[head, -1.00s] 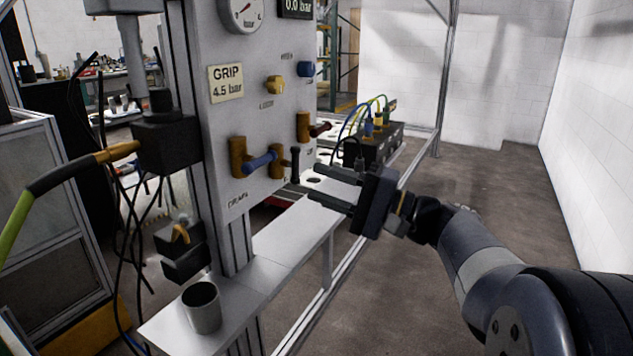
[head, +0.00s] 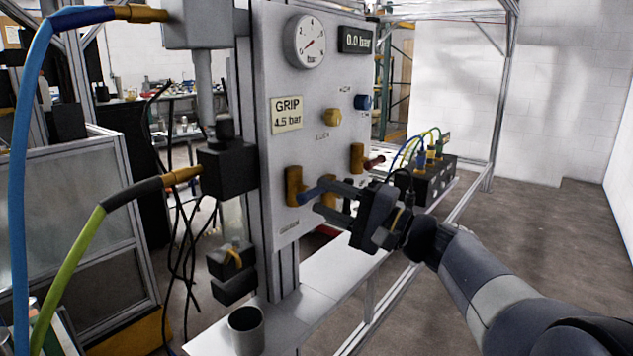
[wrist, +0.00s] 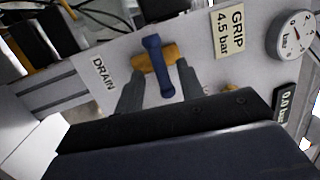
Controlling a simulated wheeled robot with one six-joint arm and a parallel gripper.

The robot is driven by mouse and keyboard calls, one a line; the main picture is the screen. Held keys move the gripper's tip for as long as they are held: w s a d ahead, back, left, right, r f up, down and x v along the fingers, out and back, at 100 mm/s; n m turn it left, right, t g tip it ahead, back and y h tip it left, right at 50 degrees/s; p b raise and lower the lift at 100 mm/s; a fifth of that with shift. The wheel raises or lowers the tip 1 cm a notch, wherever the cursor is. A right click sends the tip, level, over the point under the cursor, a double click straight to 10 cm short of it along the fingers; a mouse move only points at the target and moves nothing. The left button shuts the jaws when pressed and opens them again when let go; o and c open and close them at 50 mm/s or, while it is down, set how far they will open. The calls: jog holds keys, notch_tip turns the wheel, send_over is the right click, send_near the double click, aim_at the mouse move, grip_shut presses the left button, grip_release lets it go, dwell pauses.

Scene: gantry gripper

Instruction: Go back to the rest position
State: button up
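My gripper (head: 322,198) is in front of the panel at the DRAIN valve, its two fingers apart. In the wrist view its fingers (wrist: 161,72) stand either side of the blue valve handle (wrist: 160,66), with gaps showing, so it does not grip the handle. The handle crosses a brass valve body (wrist: 142,62). In the head view the blue handle (head: 312,193) is partly hidden by my fingers.
The panel (head: 270,75) carries a gauge (head: 305,41), a 0.0 bar display (head: 356,39) and a GRIP 4.5 bar label (head: 287,115). A metal cup (head: 246,332) stands on the shelf (head: 310,290) below. A black box with cables (head: 437,180) is at right. Floor at right is clear.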

jog(key=shift+x, duration=0.85)
